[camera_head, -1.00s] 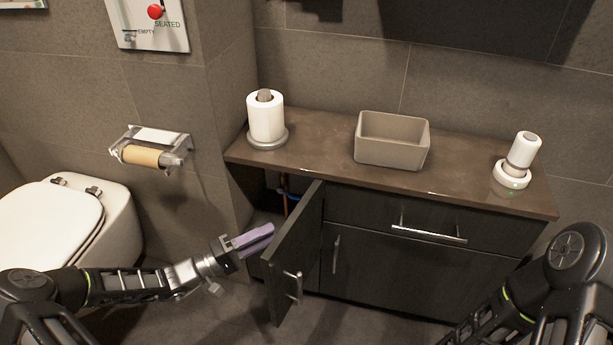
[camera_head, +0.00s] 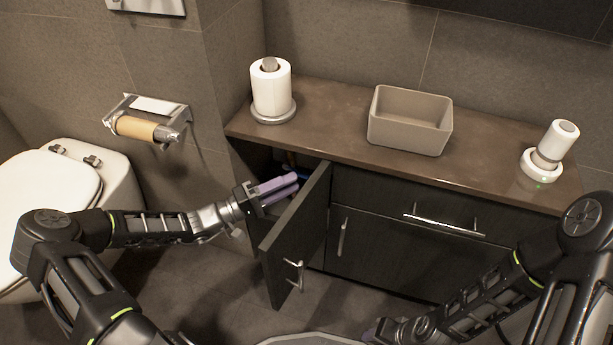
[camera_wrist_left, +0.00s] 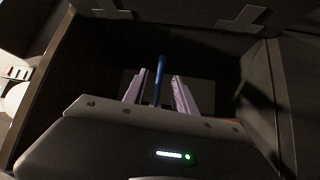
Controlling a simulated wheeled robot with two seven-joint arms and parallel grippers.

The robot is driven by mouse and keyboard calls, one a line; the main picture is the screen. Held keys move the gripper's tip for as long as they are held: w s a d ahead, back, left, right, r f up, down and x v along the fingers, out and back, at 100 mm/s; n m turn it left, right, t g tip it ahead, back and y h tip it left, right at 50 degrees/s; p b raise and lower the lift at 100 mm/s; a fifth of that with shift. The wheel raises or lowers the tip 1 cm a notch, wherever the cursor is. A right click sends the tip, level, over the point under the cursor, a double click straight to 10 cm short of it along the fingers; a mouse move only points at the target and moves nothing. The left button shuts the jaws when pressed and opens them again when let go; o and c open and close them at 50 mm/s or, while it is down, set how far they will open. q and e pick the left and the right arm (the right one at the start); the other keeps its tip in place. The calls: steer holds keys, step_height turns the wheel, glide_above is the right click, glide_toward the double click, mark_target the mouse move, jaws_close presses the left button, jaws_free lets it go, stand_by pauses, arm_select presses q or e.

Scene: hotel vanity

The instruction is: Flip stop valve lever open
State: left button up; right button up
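The stop valve itself cannot be made out clearly. A thin blue part (camera_head: 304,174) shows inside the open cabinet, behind the door, and I cannot tell if it is the lever or a hose. In the left wrist view a blue upright bar (camera_wrist_left: 159,80) stands in the dark cabinet and appears between my purple fingers. My left gripper (camera_head: 287,187) is at the cabinet opening, its two fingers apart with nothing held. It also shows in the left wrist view (camera_wrist_left: 160,97). Only a sliver of my right gripper (camera_head: 371,332) shows low in the head view.
The open cabinet door (camera_head: 296,235) stands close to the right of my left gripper. The brown counter (camera_head: 330,137) overhangs the opening and holds a paper roll (camera_head: 271,90), a beige bin (camera_head: 410,122) and a white device (camera_head: 548,152). The toilet (camera_head: 55,205) is at left.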

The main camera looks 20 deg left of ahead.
mark_target(306, 176)
arm_select(q)
steer(key=b+x, duration=0.1)
steer(key=x, duration=0.4)
steer(key=shift+w+d, duration=0.15)
steer(key=shift+d, duration=0.05)
jaws_close()
stand_by(1.2)
